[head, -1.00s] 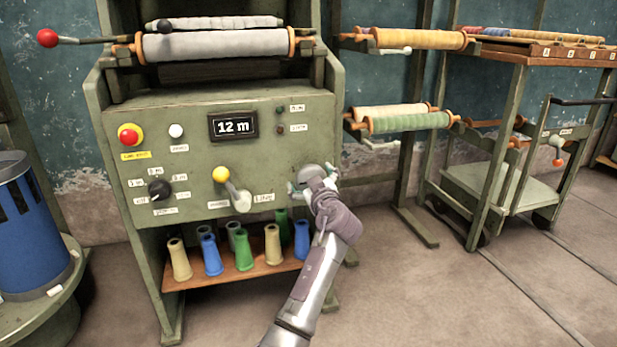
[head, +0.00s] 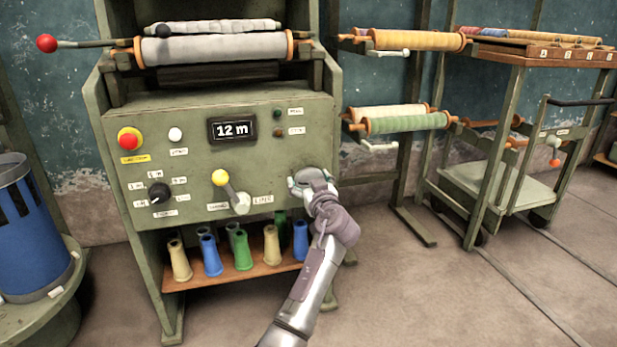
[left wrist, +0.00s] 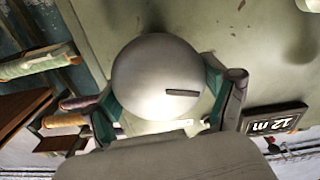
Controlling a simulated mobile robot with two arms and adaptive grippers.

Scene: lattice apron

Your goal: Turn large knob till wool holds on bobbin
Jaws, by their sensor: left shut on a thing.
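The large grey round knob (left wrist: 155,75) fills the middle of the left wrist view, with a dark slot-like mark on its face. It sits on the right part of the machine's green front panel (head: 105,125). My left gripper (head: 308,180) has its teal-padded fingers on either side of the knob and is shut on it. A pale grey roll (head: 215,49) lies across the machine's top. Several coloured cones (head: 243,250) stand on the shelf below. Panel labels are too small to read. My right gripper is not in view.
The display (head: 232,130) reads 12 m. A yellow-tipped lever (head: 228,188) is just left of my gripper. A small black dial (head: 158,193) and a red button (head: 130,138) are further left. A rack with rolls (head: 410,122) stands at the right.

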